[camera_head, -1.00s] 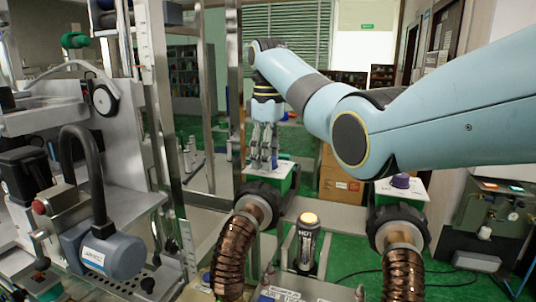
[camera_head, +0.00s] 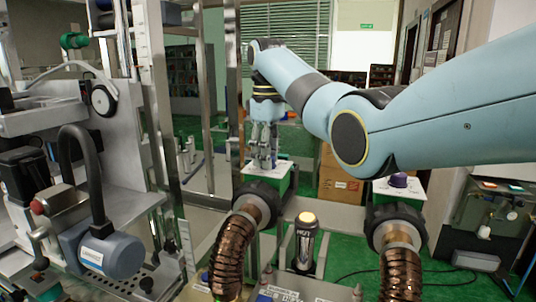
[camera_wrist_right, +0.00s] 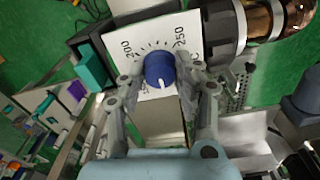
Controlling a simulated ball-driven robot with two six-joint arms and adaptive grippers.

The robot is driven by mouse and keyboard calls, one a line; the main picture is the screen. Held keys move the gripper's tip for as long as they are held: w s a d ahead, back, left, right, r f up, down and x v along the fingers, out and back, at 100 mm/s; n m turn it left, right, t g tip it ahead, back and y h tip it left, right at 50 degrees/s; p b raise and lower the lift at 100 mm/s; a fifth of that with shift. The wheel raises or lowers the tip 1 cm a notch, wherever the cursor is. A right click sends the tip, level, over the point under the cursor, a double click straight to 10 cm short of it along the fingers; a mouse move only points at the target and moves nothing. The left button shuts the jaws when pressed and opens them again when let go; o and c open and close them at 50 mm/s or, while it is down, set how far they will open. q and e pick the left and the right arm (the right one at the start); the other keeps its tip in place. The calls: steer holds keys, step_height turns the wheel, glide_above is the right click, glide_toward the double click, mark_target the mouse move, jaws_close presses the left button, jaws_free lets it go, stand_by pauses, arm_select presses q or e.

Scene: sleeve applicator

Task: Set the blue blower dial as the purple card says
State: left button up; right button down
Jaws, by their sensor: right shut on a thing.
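The blue blower dial (camera_wrist_right: 160,69) sits on a white scale plate (camera_wrist_right: 140,47) in the right wrist view. The plate shows tick marks and the numbers 200 and 250. A white mark on the dial faces the lower side of that picture. My right gripper (camera_wrist_right: 157,80) is shut on the dial, one finger on each side. In the head view my right gripper (camera_head: 264,164) stands over the left blower, pointing down, and hides the dial. My left gripper is not in view.
A second blower to the right carries a purple dial (camera_head: 398,180). A black HOT lamp post (camera_head: 305,242) stands between two copper hoses (camera_head: 238,250). A metal machine (camera_head: 105,125) fills the left. Metal uprights stand close to the left of my right gripper.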

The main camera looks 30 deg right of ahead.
steer(key=m, duration=0.5)
steer(key=shift+m, duration=0.3)
stand_by(0.4)
steer(key=c, duration=0.9)
jaws_free()
steer(key=shift+w, duration=0.15)
steer(key=shift+c, duration=0.2)
